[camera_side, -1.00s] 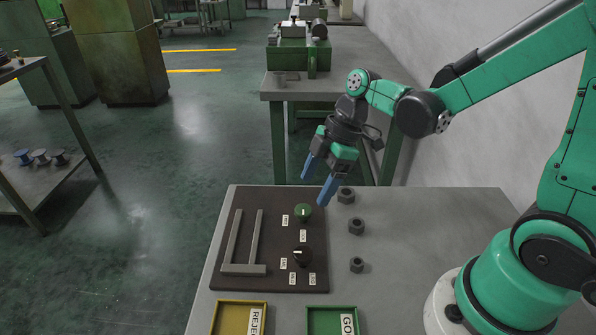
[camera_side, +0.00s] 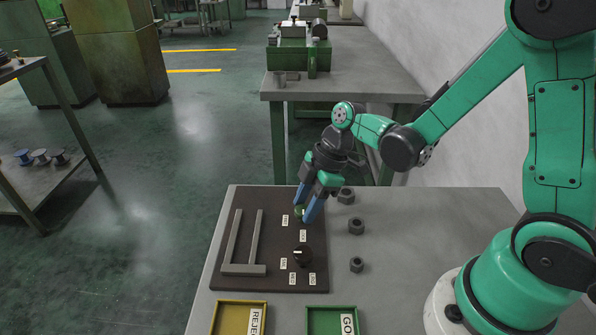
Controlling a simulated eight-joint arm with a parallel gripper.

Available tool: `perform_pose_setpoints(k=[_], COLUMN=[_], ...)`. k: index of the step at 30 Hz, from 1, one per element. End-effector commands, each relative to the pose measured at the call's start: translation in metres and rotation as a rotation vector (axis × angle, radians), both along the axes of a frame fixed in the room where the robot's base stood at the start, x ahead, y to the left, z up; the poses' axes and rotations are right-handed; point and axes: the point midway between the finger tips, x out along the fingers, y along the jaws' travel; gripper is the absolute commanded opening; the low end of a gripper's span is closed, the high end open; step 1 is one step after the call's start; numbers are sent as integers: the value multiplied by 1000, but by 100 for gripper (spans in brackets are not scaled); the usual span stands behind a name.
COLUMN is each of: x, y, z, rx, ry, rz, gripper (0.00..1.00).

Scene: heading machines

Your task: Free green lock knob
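The green lock knob (camera_side: 300,211) sits on the upper right of the dark brown panel (camera_side: 232,279). My gripper (camera_side: 302,214) is down at it, with its two blue fingers on either side. The fingers hide much of the knob, and only a little green shows between them. The gap between the fingertips is small, about the knob's width. I cannot tell whether they press on the knob.
A black knob (camera_side: 302,255) with small white labels around it is nearer on the panel. Grey metal bars (camera_side: 256,241) are at the panel's left. Three dark nuts (camera_side: 356,227) stand to the right. Yellow (camera_side: 219,303) and green (camera_side: 331,308) trays lie in front.

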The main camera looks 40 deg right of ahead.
Motion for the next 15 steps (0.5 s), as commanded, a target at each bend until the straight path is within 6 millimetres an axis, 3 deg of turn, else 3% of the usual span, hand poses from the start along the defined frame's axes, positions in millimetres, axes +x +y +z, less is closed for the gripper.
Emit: perform_pose_setpoints(k=[15], x=[-1], y=[1], z=[0], rx=[2], ry=[1], rz=[-93], gripper=[0])
